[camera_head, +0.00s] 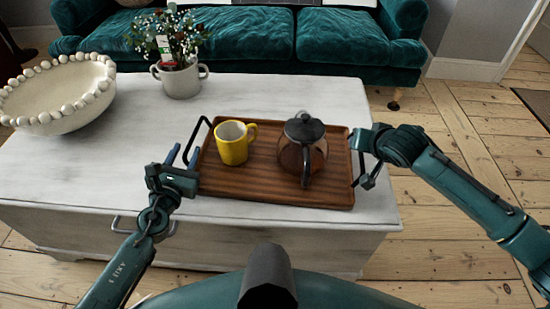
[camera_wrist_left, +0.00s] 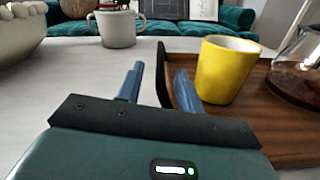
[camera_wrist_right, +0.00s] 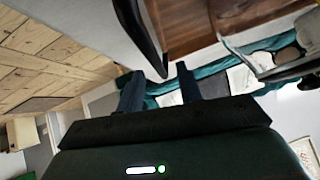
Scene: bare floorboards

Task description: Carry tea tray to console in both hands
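A brown wooden tea tray (camera_head: 265,182) lies flat on a white table or chest. It carries a yellow mug (camera_head: 232,143) and a glass teapot (camera_head: 303,150) with a black lid. My left gripper (camera_head: 183,157) is at the tray's left end, fingers apart. In the left wrist view the black left handle (camera_wrist_left: 163,75) shows between or just beyond the fingertips (camera_wrist_left: 158,70). My right gripper (camera_head: 364,178) is by the tray's right end. In the right wrist view its fingers (camera_wrist_right: 159,72) are apart, with the black right handle (camera_wrist_right: 140,35) reaching toward the gap. I cannot identify a console.
The white table (camera_head: 90,165) also holds a beaded white bowl (camera_head: 60,97) at left and a white pot (camera_head: 180,80) of flowers behind the tray. A teal sofa (camera_head: 245,38) stands behind the table. Floorboards (camera_head: 450,150) are open to the right.

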